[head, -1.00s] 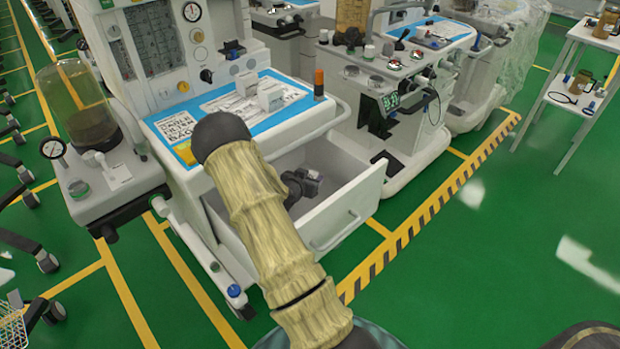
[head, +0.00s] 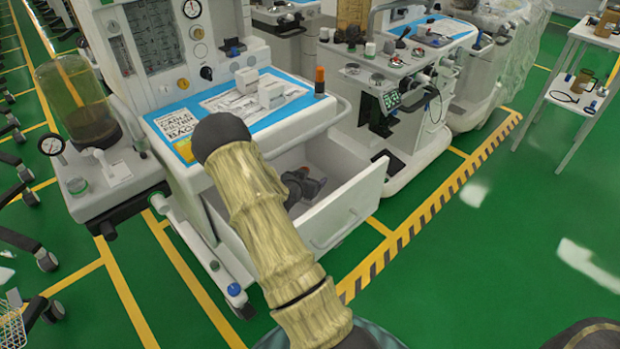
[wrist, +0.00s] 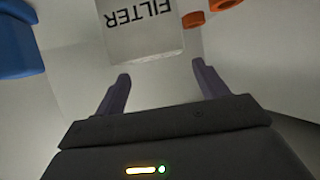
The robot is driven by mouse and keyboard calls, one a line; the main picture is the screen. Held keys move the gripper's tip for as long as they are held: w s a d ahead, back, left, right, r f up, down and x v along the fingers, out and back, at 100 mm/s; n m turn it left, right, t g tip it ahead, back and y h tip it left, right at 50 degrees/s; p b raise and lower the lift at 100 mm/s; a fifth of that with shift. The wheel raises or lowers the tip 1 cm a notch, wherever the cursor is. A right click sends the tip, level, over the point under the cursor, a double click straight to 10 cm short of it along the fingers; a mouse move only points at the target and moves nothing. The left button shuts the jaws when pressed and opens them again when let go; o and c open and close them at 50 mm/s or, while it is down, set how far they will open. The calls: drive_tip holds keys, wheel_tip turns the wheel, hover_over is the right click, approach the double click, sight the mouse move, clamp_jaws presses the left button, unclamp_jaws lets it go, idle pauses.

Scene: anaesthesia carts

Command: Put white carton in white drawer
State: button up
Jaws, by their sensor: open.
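The white drawer (head: 350,205) is pulled open at the front of the anaesthesia cart. My gripper (head: 304,186) is down inside it, partly hidden by my arm in the head view. In the wrist view my gripper (wrist: 160,70) is open, with its two fingers apart and nothing between them. A white carton (wrist: 145,28) marked FILTER lies just beyond the fingertips, against the pale drawer interior. Its far end is cut off by the frame. The head view does not show this carton clearly.
In the wrist view, orange round items (wrist: 194,19) lie right of the carton and a blue item (wrist: 18,40) left.

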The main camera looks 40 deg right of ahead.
drive_tip(key=shift+a+r+p, duration=0.15)
drive_tip(key=shift+r+p, duration=0.5)
drive_tip(key=shift+r, duration=0.2)
drive_tip(key=p+v, duration=0.1)
drive_tip(key=v, duration=1)
drive_tip(key=shift+s+a, duration=0.2)
drive_tip(key=shift+a, duration=0.1)
drive_tip(key=shift+a, duration=0.1)
